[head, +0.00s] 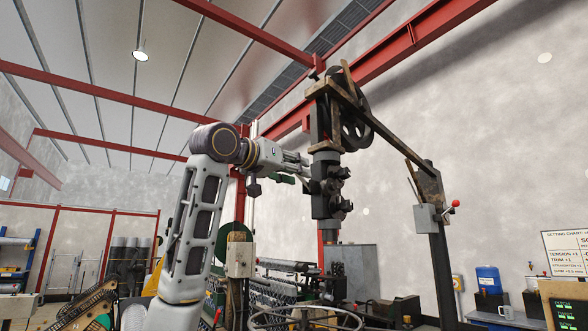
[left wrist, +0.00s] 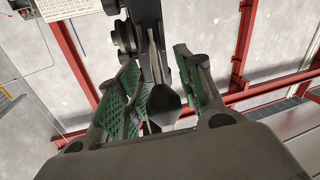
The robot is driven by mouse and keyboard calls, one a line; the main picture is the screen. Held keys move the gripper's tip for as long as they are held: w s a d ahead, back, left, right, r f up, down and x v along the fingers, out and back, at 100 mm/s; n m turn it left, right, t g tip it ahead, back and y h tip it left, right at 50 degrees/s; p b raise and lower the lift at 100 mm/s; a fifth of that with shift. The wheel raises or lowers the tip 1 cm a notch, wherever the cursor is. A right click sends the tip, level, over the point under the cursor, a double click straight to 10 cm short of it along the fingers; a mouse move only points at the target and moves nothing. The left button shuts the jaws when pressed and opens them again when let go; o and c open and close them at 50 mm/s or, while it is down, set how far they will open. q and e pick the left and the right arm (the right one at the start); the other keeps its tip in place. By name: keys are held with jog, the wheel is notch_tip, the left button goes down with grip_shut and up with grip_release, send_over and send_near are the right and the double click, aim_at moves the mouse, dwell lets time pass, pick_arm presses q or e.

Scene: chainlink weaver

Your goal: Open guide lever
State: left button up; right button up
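A dark machine head (head: 326,190) with stacked rollers hangs from a rusty overhead beam in the head view. My left gripper (head: 303,173) is at its left side, at the end of my raised arm. In the left wrist view, the green-padded fingers of my left gripper (left wrist: 157,58) are apart. A dark lever-like part (left wrist: 164,104) with a wide end stands between them. Gaps show at its sides. I cannot tell for sure that this is the guide lever, nor whether a finger touches it. My right gripper is not in view.
A rusty post (head: 436,240) stands right of the machine head and carries a grey box (head: 427,217) with a red-knobbed lever (head: 452,206). A large flywheel (head: 357,125) is above. A handwheel (head: 305,316) and grey cabinet (head: 350,262) are below.

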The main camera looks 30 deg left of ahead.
pick_arm(q)
grip_shut()
jog(key=shift+w, duration=0.15)
